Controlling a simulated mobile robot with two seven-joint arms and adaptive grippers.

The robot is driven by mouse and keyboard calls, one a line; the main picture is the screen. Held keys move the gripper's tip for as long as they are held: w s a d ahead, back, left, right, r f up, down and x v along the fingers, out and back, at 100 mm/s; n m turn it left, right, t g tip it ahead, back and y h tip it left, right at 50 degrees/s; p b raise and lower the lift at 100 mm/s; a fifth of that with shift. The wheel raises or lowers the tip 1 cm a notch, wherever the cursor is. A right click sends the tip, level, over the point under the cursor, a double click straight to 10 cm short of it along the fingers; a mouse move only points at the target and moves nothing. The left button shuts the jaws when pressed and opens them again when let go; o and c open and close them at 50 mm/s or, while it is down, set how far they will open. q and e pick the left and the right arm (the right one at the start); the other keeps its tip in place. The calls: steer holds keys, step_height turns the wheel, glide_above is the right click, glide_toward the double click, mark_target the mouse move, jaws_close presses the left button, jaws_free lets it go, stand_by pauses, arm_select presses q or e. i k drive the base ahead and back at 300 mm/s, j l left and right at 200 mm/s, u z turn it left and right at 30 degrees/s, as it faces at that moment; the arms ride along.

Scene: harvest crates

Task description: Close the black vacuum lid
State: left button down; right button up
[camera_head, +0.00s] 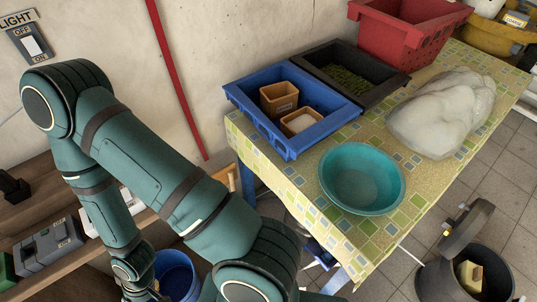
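The black vacuum (437,284) stands on the tiled floor at the lower right, partly cut off by the bottom edge. Its black lid (470,232) is raised and tilted up at the back of the round body. A pale yellow block-like thing (469,276) shows inside the open body. My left arm is bent across the left side, far from the vacuum. My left gripper (145,288) hangs down at the bottom edge, beside a blue bucket; its fingers are too small and hidden to read. My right gripper is out of view.
Tiled floor (512,185) shows around the vacuum.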

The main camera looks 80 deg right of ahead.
mark_target(471, 223)
steer(key=z, duration=1.2)
steer(key=j+z, duration=0.1)
steer(key=z, duration=1.75)
steer(key=k+z, duration=0.1)
steer(key=z, duration=1.1)
steer(key=l+z, duration=0.1)
steer(key=z, duration=0.5)
steer(key=i+l, duration=0.55)
steer(key=i+j+z, duration=0.1)
steer(key=i, duration=1.05)
